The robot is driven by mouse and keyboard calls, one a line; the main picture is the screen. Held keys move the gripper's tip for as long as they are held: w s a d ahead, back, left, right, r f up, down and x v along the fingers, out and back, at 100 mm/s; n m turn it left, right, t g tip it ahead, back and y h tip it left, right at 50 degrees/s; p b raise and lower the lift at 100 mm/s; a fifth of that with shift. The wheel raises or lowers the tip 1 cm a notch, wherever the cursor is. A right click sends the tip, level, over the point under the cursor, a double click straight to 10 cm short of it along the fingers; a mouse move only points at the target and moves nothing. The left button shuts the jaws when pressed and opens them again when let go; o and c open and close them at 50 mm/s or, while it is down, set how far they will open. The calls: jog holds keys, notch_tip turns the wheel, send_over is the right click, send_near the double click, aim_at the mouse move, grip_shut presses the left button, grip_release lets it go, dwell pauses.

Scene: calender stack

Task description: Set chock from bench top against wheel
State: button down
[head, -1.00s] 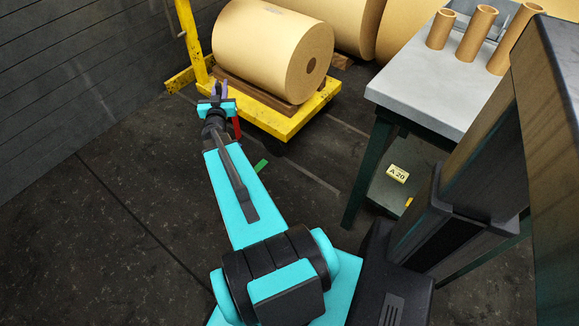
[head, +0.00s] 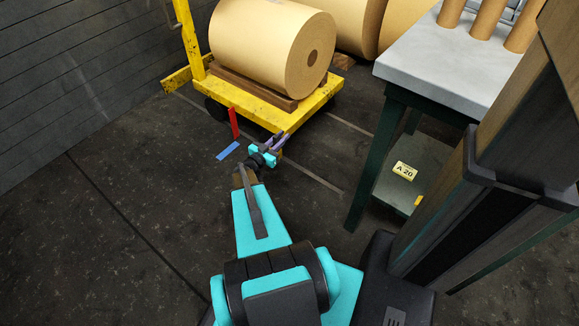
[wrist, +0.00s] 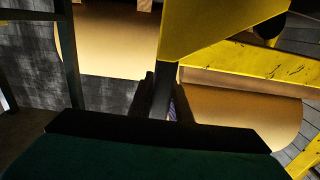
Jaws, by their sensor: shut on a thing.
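My gripper (head: 280,140) is just in front of the near corner of the yellow cart in the head view. In the wrist view its dark fingers (wrist: 165,100) are shut on a grey stem. A smooth yellow wedge-shaped piece (wrist: 215,25), which looks like the chock, joins that stem beyond the fingertips. I cannot pick the chock out in the head view against the yellow cart. A dark wheel (head: 215,108) shows under the cart's left side, apart from my gripper. A black round wheel (wrist: 270,27) shows beside the yellow beam in the wrist view.
The yellow cart (head: 310,108) carries a large tan roll (head: 265,50) on brown boards. A red strip (head: 235,122) and a blue strip (head: 228,150) are near its left wheel. The bench (head: 430,75) with cardboard tubes stands right. The floor to the left is open.

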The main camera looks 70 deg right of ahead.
jog(key=shift+s+f, duration=0.45)
jog(key=shift+f, duration=0.2)
notch_tip(320, 180, down, 14)
jog(key=b, duration=0.4)
jog(key=b+x, duration=0.3)
jog(key=x, duration=0.6)
jog(key=shift+d+r, duration=0.1)
